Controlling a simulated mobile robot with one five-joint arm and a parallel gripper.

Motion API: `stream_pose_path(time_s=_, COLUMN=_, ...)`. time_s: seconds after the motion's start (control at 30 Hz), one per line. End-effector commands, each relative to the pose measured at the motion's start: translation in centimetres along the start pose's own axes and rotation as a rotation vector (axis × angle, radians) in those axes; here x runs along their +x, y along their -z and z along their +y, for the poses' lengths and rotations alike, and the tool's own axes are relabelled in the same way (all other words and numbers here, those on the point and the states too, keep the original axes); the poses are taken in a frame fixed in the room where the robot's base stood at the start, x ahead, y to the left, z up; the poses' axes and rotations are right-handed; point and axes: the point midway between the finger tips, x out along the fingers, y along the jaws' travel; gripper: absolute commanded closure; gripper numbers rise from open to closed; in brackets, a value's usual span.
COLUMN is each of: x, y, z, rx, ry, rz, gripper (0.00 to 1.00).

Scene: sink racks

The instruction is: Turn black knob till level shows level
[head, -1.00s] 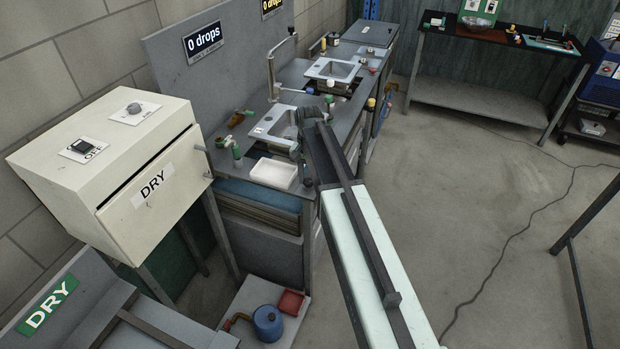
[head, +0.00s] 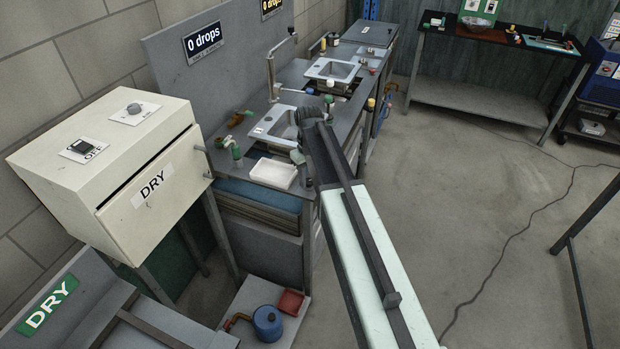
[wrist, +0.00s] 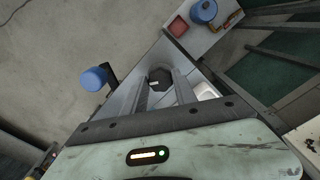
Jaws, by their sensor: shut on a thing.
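The black knob (wrist: 160,79) shows in the wrist view at the ends of my gripper's fingers (wrist: 172,85). The fingers are closed on its sides. In the head view my gripper (head: 304,130) is at the front edge of the nearer sink bench, beside the sink basin.
A white tray (head: 273,173) and a green-topped tap part (head: 236,152) sit left of my gripper. A cream DRY cabinet (head: 150,195) stands further left. A blue cylinder (wrist: 94,78) sticks out near the fingers in the wrist view.

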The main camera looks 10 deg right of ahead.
Motion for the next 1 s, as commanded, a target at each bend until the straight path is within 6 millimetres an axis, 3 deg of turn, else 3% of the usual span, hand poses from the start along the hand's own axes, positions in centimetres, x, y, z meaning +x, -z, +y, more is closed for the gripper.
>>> stream_pose_path(time_s=0.4, x=0.07, y=-0.21, z=-0.16, rx=-0.179, ry=0.004, rz=-0.006, gripper=1.0)
stream_pose_path(time_s=0.97, x=0.08, y=-0.18, z=-0.25, rx=-0.202, ry=0.006, rz=-0.005, gripper=1.0)
stream_pose_path(time_s=1.0, x=0.08, y=-0.18, z=-0.26, rx=-0.202, ry=0.006, rz=-0.005, gripper=0.55)
